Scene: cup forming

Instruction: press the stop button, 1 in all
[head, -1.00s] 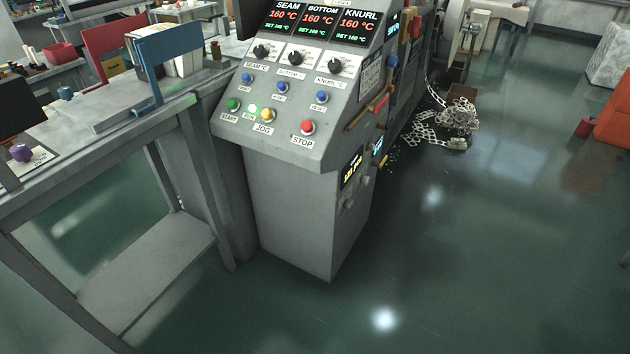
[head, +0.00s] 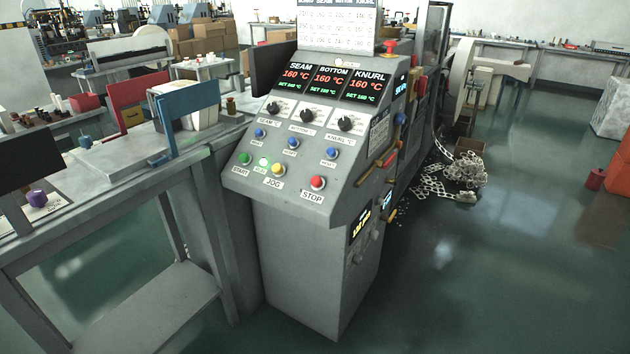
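The red stop button (head: 317,183) sits at the lower right of the sloped grey control panel (head: 290,215), above a white STOP label (head: 312,196). To its left are the yellow jog button (head: 278,169), a lit green-white button (head: 263,162) and the green start button (head: 245,158). Three displays (head: 327,82) read SEAM, BOTTOM and KNURL at 160 °C. Neither of my grippers shows in the head view, and nothing covers the stop button.
A grey workbench (head: 105,215) with blue and red racks stands left of the panel. Scrap webbing (head: 462,170) lies on the floor behind it, to the right. Open floor (head: 500,280) spreads right of the cabinet. An orange box (head: 615,150) stands at the right edge.

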